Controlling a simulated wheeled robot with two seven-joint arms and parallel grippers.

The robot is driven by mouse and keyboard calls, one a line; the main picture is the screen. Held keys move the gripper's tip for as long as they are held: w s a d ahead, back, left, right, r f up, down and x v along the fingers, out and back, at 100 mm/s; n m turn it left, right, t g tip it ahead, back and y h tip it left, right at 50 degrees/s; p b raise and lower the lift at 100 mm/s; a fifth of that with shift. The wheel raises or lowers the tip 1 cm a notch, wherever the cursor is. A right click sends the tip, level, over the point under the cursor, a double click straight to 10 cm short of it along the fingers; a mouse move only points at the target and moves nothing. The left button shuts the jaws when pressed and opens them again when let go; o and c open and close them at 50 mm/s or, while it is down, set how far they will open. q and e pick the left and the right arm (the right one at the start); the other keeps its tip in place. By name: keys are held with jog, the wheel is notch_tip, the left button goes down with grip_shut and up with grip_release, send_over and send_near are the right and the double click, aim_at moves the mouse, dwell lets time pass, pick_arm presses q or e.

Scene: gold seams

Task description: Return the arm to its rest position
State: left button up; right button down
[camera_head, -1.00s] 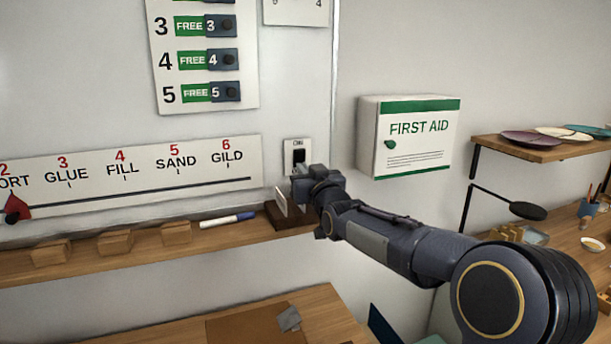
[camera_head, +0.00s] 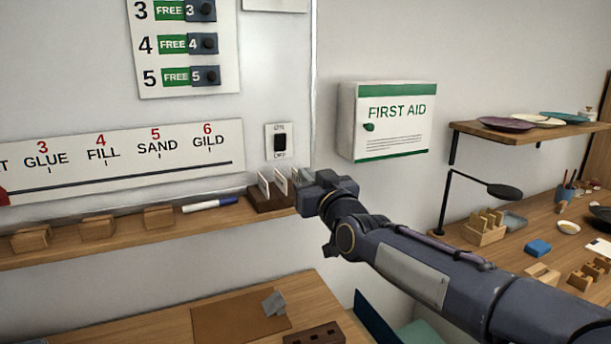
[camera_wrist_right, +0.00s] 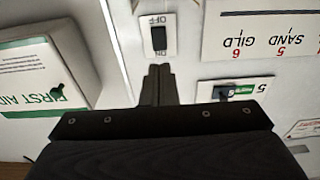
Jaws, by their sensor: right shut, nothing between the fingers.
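My right arm comes in from the lower right in the head view. Its gripper (camera_head: 302,178) is in front of the wall, just right of the wooden card holder (camera_head: 268,200) and below the ON/OFF switch (camera_head: 280,142). In the right wrist view the two dark fingers (camera_wrist_right: 158,84) are together with nothing between them. They point toward the wall, and the switch (camera_wrist_right: 158,36) appears just beyond their tips. The gripper appears apart from the switch. My left gripper is in neither view.
The first aid box (camera_head: 390,122) is on the wall right of the gripper. A narrow ledge (camera_head: 130,232) holds wooden blocks and a marker (camera_head: 210,204). A table (camera_head: 170,312) is below. A shelf with plates (camera_head: 520,138) and a cluttered bench (camera_head: 515,262) are at right.

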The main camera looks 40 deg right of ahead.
dwell(0.4)
jog(key=s+a+f+n+g+y, duration=0.1)
jog(key=s+a+f+g+y, duration=0.8)
jog(key=s+a+f, duration=1.3)
notch_tip(320, 180, down, 4)
jog(key=g, duration=0.3)
jog(key=shift+s+a+n+g+p, duration=0.2)
jog(key=shift+a+n+g+p, duration=0.1)
jog(key=shift+a+n, duration=0.1)
